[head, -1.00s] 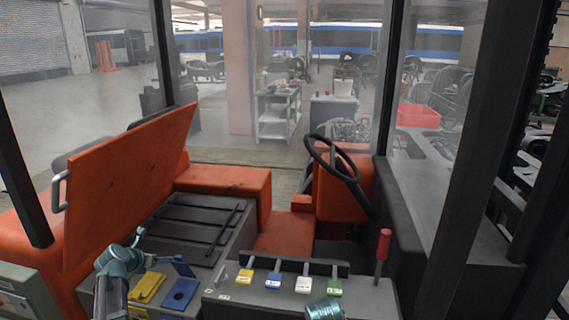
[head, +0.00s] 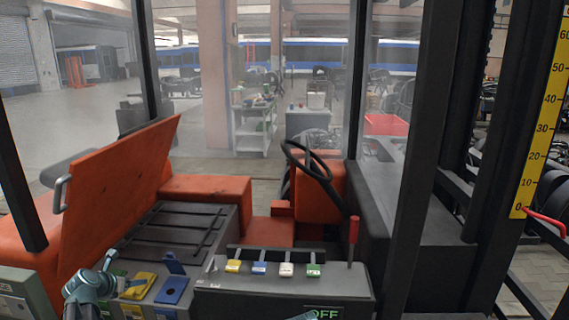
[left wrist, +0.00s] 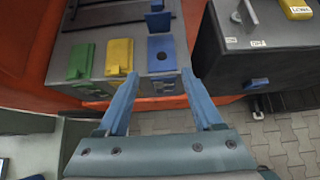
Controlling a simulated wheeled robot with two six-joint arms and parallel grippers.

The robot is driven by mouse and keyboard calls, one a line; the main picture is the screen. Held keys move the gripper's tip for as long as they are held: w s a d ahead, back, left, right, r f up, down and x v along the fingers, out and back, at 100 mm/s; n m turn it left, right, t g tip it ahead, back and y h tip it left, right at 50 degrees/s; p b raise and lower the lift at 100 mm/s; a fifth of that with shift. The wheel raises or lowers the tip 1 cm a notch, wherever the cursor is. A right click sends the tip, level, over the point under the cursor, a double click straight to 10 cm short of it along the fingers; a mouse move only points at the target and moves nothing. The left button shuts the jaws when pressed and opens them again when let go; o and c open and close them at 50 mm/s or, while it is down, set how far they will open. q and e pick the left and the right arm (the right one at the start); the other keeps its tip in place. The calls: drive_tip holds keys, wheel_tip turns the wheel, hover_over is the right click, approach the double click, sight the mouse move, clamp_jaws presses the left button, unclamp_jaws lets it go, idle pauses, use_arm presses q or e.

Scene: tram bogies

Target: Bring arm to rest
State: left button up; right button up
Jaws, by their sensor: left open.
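My left arm shows at the lower left of the head view, its gripper hidden behind or below the wrist links. In the left wrist view the left gripper (left wrist: 160,103) is open, its two blue fingers apart with nothing between them. The yellow cover (head: 138,286) and blue cover (head: 172,290) also show in the head view, right of my left arm. My right gripper cannot be made out.
A grey console (head: 285,287) with coloured levers and a red-handled lever (head: 353,238) stands in front. A steering wheel (head: 308,170) is behind it. A raised orange panel (head: 120,200) stands at the left. A yellow scale (head: 541,120) is on the mast at right.

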use_arm(q)
drive_tip(key=s+d+f+m+g+h, duration=0.1)
drive_tip(key=s+d+f+m+g, duration=0.15)
drive_tip(key=d+m, duration=0.6)
drive_tip(key=s+d+f+m+g, duration=0.2)
drive_tip(key=s+d+m, duration=0.25)
drive_tip(key=d, duration=0.65)
drive_tip(key=s+d+f+m+g+h, duration=0.1)
drive_tip(key=s+d+f+m+g, duration=0.15)
drive_tip(key=d+m, duration=0.6)
drive_tip(key=s+d+f+m+g+y, duration=0.1)
drive_tip(key=s+d+m+g+y, duration=0.2)
drive_tip(key=s+d+m, duration=1.1)
drive_tip(key=s+m+y, duration=0.1)
drive_tip(key=s+m, duration=0.2)
drive_tip(key=s, duration=0.1)
drive_tip(key=shift+g, duration=0.3)
drive_tip(key=shift+m, duration=0.25)
